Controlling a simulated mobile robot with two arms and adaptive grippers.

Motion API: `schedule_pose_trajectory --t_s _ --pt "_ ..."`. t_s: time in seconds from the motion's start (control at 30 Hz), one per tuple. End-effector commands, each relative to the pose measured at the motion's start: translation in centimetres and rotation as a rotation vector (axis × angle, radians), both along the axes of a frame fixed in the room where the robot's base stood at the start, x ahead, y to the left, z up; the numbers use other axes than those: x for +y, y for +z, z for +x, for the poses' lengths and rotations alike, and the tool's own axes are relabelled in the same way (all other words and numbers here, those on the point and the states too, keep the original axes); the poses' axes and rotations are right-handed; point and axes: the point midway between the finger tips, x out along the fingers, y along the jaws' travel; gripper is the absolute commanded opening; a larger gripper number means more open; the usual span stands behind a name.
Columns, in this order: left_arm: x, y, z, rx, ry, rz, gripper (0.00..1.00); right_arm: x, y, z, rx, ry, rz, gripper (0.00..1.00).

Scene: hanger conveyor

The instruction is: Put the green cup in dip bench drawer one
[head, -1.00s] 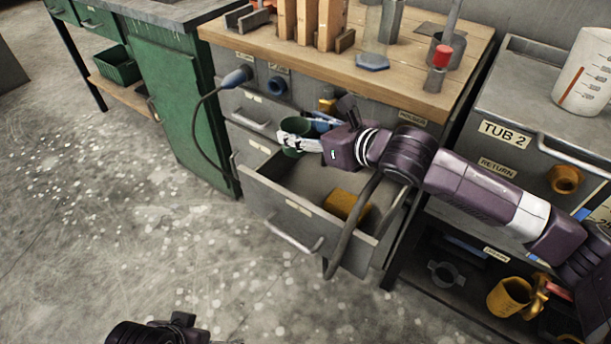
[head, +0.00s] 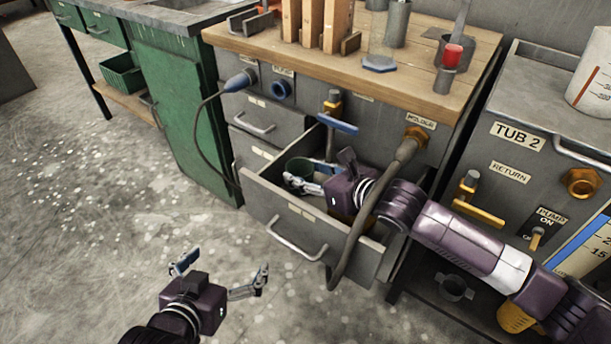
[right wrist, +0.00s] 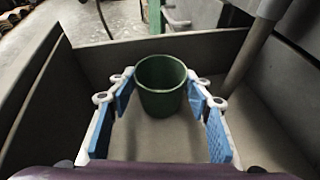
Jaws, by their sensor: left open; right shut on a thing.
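The green cup (head: 298,167) is upright between the fingers of my right gripper (head: 302,182), low inside the open grey drawer (head: 283,206) under the wooden bench top. In the right wrist view the cup (right wrist: 161,86) stands between the blue finger pads, with drawer walls around it. My right gripper is shut on it. Its base is at or just above the drawer floor; I cannot tell if they touch. My left gripper (head: 222,268) is open and empty above the concrete floor, in front of the drawer.
A dark hose (head: 371,210) hangs across the drawer's right side. A blue-handled valve (head: 336,124) sits just above the drawer's back. A green cabinet (head: 170,100) stands to the left; the floor in front is clear.

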Motion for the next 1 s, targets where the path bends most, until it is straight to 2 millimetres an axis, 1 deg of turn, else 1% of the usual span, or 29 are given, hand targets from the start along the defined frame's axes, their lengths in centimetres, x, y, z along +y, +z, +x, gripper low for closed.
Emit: schedule_pose_trajectory --t_s 0.13,0.43,0.47,0.6,0.87,0.93,1.0 --pt "-0.20 0.59 0.44 -0.031 -0.002 -0.007 1.00 0.04 -0.31 -0.01 -0.001 0.001 0.002 0.22" --pt "-0.22 0.64 0.48 -0.033 -0.002 -0.008 1.00 0.03 -0.58 -0.01 0.000 0.001 0.000 0.22" --pt "-0.22 0.68 0.49 -0.035 -0.002 -0.008 1.00 0.03 -0.59 -0.02 0.000 0.001 0.000 0.48" --pt "-0.22 0.66 0.48 -0.034 -0.002 -0.008 1.00 0.01 -0.57 -0.02 0.001 0.000 0.001 0.63" --pt "-0.24 0.64 0.46 -0.033 -0.002 -0.008 1.00 0.01 -0.52 -0.01 0.001 0.000 0.001 0.63" --pt "-0.23 0.63 0.43 -0.031 -0.003 -0.008 1.00 0.02 -0.23 0.00 0.000 0.000 0.001 0.63" --pt "-0.14 0.43 0.22 -0.015 -0.002 -0.004 1.00 -0.35 -0.12 -0.25 0.000 -0.001 0.000 0.63"
